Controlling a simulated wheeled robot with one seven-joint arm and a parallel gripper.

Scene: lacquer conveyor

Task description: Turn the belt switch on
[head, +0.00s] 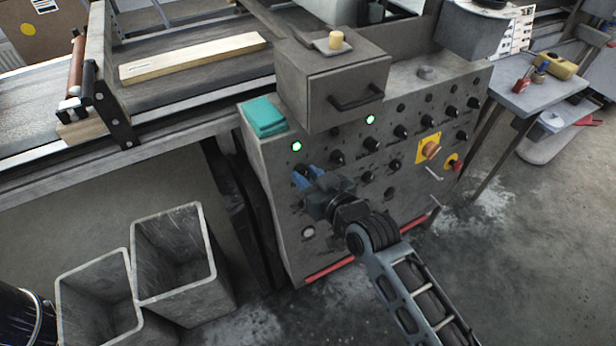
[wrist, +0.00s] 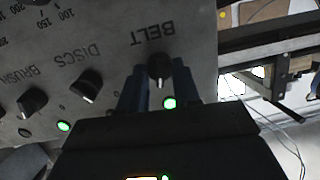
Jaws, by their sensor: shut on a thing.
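The belt switch (wrist: 158,68) is a black rotary knob beside the printed word BELT in the wrist view, where the lettering appears upside down. My gripper (wrist: 160,84) has one blue finger on each side of the knob and is shut on it. In the head view my gripper (head: 301,178) reaches the left part of the grey control panel (head: 290,215) and hides the knob. A green lamp (wrist: 169,103) glows close to the knob; it also shows in the head view (head: 297,146).
Other black knobs (wrist: 85,86) marked DISCS and BRUSH sit beside it. A second green lamp (head: 370,119) is lit. An orange button on a yellow plate (head: 429,148) is at the panel's right. A board (head: 195,58) lies on the conveyor. Grey bins (head: 180,262) stand lower left.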

